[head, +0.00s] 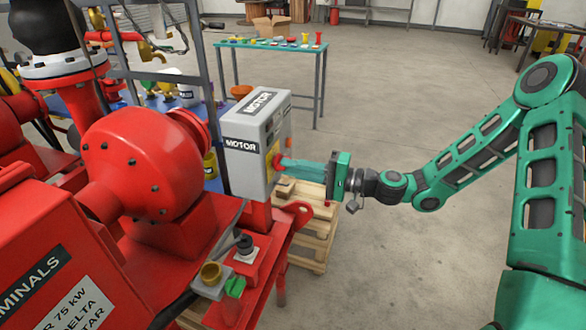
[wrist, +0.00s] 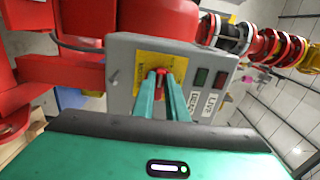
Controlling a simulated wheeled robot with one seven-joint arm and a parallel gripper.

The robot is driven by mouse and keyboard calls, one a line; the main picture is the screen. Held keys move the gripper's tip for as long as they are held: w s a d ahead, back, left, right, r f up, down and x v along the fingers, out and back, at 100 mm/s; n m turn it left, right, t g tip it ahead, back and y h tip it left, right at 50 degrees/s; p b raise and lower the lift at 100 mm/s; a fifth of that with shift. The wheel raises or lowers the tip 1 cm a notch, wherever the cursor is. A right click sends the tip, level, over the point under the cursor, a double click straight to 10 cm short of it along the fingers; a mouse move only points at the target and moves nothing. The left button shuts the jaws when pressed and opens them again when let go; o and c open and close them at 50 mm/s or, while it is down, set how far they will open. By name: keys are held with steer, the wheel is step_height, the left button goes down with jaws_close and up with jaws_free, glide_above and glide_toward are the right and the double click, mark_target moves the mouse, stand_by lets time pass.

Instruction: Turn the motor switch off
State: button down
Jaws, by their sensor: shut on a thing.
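The grey motor switch box (head: 243,160), labelled MOTOR, stands upright on the red skid. In the wrist view its front panel (wrist: 127,50) shows a yellow plate (wrist: 146,63) with a red switch handle (wrist: 161,72). My gripper (head: 285,163) reaches the box from the right in the head view. In the wrist view its two green fingers (wrist: 161,84) are shut on the red handle, one on each side. The handle's lower part is hidden between the fingers, and I cannot tell its exact setting.
A dark green indicator (wrist: 201,77) and a red one (wrist: 220,81) sit beside the handle above white labels. The red pump (head: 140,160) stands left of the box. A green workbench (head: 270,45) stands behind; floor to the right is open.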

steer(key=c, duration=1.8)
jaws_free()
steer(key=shift+d+f, duration=0.1)
steer(key=shift+f, duration=0.15)
steer(key=shift+o, duration=0.2)
steer(key=shift+r, duration=0.1)
steer(key=v, duration=1)
steer(key=shift+d, duration=0.35)
steer(key=shift+s, duration=0.1)
